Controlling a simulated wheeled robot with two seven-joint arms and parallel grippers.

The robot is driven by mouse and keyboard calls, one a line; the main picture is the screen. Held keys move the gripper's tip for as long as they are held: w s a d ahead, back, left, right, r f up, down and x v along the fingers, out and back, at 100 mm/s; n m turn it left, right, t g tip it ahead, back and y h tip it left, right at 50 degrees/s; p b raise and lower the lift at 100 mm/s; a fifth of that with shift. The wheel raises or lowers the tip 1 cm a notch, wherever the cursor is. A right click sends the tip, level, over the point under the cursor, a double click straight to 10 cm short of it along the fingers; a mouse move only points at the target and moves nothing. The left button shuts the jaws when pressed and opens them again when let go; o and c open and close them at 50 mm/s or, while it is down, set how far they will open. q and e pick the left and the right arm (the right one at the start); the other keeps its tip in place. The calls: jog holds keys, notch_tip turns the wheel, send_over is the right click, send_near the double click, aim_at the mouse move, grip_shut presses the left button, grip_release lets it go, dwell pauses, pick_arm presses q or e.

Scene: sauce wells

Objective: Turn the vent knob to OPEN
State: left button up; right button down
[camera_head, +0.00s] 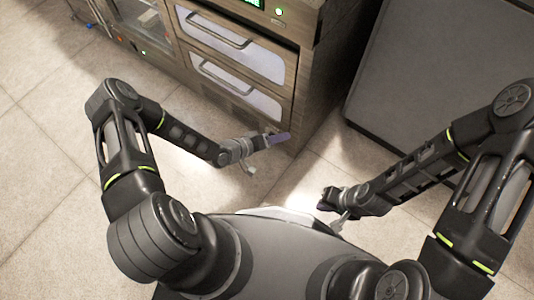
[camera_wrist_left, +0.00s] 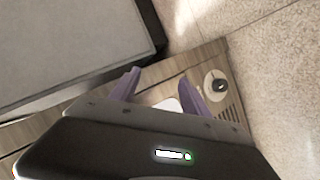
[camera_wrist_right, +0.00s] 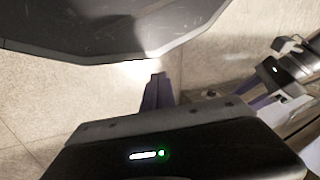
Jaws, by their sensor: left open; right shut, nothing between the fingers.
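The vent knob (camera_wrist_left: 219,86) shows in the left wrist view as a dark knob on a pale round plate, beside a slotted vent (camera_wrist_left: 232,115) on the wooden cabinet front. I cannot read its setting. My left gripper (camera_head: 281,138) is in front of the lower corner of the cabinet. In the left wrist view its purple fingers (camera_wrist_left: 159,76) are spread and empty, with the knob just outside the right finger, apart from it. In the head view I cannot make out the knob. My right gripper (camera_head: 326,199) is shut and empty, low near my base; its fingers (camera_wrist_right: 157,88) are together.
The wooden cabinet (camera_head: 312,85) has two handled drawers (camera_head: 235,48) above the vent area. A large grey unit (camera_head: 415,70) stands to its right, with a narrow floor gap between. The tiled floor (camera_head: 45,150) is clear at left.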

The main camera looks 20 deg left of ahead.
pick_arm(q)
jog(key=w+a+f+t+b, duration=0.1)
jog(key=a+f+t+b, duration=0.1)
jog(key=a+f+b, duration=0.3)
jog(key=w+a+f+t+b, duration=0.1)
jog(key=a+f+b, duration=0.4)
jog(key=f, duration=0.6)
jog(key=shift+n+t+h+b, duration=0.3)
jog(key=shift+t, duration=0.1)
pick_arm(e)
notch_tip(320, 180, down, 14)
jog(key=w, duration=0.1)
jog(key=shift+w+d, duration=0.2)
jog(key=shift+d, duration=0.15)
pick_arm(q)
jog(key=shift+w+f, duration=0.1)
jog(key=b+x, duration=0.2)
jog(key=x, duration=0.4)
jog(key=shift+w+d+f, duration=0.25)
jog(key=shift+w+d+b, duration=0.3)
jog(key=shift+w, duration=0.15)
pick_arm(e)
jog(key=shift+w+f, duration=0.2)
jog(key=shift+f, duration=0.95)
pick_arm(q)
grip_shut()
